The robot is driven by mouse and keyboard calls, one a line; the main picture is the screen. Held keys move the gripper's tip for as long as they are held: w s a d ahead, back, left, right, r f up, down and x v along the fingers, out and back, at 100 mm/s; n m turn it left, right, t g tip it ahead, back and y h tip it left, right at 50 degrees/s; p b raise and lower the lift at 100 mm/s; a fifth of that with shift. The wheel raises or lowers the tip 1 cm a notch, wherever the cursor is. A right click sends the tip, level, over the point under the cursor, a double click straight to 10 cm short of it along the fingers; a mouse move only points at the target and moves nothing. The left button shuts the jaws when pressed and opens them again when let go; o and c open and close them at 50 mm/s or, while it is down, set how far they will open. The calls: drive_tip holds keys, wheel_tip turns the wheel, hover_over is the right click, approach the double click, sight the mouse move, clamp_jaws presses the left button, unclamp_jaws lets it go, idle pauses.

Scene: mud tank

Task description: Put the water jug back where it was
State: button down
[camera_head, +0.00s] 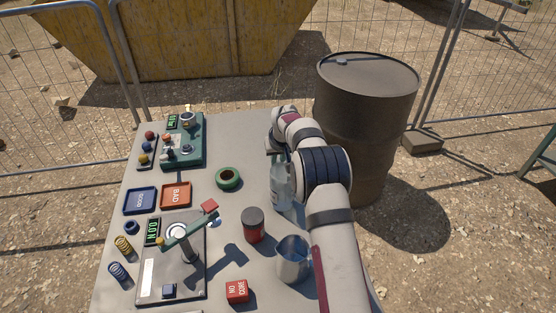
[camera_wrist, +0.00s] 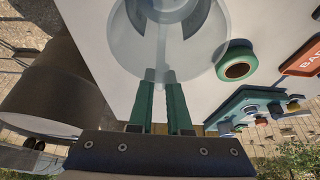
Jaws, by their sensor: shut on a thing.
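The water jug (camera_head: 281,188) is clear, pale blue and upright near the table's right side in the head view, partly hidden behind my arm. In the wrist view the see-through jug (camera_wrist: 215,35) fills the top middle, with its round outline over the table. My gripper (camera_wrist: 160,76) has its green fingers close together at the jug's near side, shut on it. I cannot tell whether the jug's base touches the table (camera_head: 235,135).
Left of the jug lies a green ring (camera_head: 228,178). A balance device (camera_head: 172,262), trays and a green instrument (camera_head: 184,140) fill the left side. A large drum (camera_head: 365,120) stands beyond the right edge.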

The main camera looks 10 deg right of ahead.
drive_tip(key=c, duration=0.9)
unclamp_jaws()
drive_tip(key=shift+f, duration=0.1)
drive_tip(key=shift+o, duration=0.2)
drive_tip(key=v, duration=1.2)
drive_tip(key=s+a+r+m+g, duration=0.1)
drive_tip(key=s+a+r, duration=0.15)
drive_tip(key=s, duration=0.85)
drive_tip(key=s+a+r+m+g, duration=0.15)
drive_tip(key=s+r, duration=0.25)
drive_tip(key=s, duration=0.7)
drive_tip(key=s+a+f+m+g+y, duration=0.1)
drive_tip(key=s+f, duration=0.1)
drive_tip(key=s, duration=0.9)
drive_tip(key=s+a+f+m+g, duration=0.1)
drive_tip(key=s+f+m, duration=0.1)
drive_tip(key=s, duration=0.9)
drive_tip(key=shift+s+a+f+y, duration=0.15)
drive_tip(key=shift+s+f+y, duration=0.2)
drive_tip(key=shift+y, duration=0.05)
